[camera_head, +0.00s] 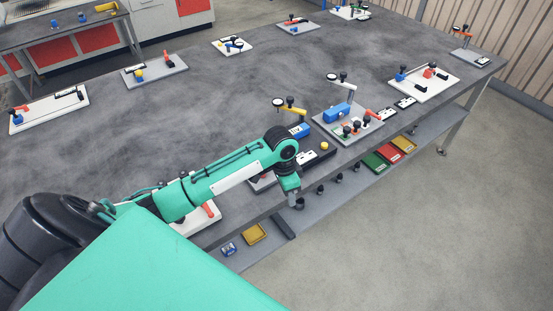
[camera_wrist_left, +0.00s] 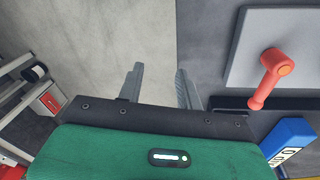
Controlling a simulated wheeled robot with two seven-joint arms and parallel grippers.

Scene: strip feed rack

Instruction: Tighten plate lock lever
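My left arm reaches across the near edge of the table, and its gripper (camera_head: 297,201) hangs at that edge, pointing down. In the left wrist view the two fingers of the left gripper (camera_wrist_left: 160,90) stand apart with nothing between them. An orange-red lever (camera_wrist_left: 272,77) sits on a light grey plate (camera_wrist_left: 244,65) to the right of the fingers, clear of them. In the head view my arm partly covers a plate with an orange-red lever (camera_head: 208,210). I cannot tell whether it is the same lever. My right gripper is out of view.
The grey table (camera_head: 210,95) carries several fixture plates. A dark fixture with a yellow knob (camera_head: 324,146) stands just beyond my gripper. A lower shelf (camera_head: 345,185) holds coloured trays. A blue block (camera_wrist_left: 290,140) is at the lower right of the wrist view.

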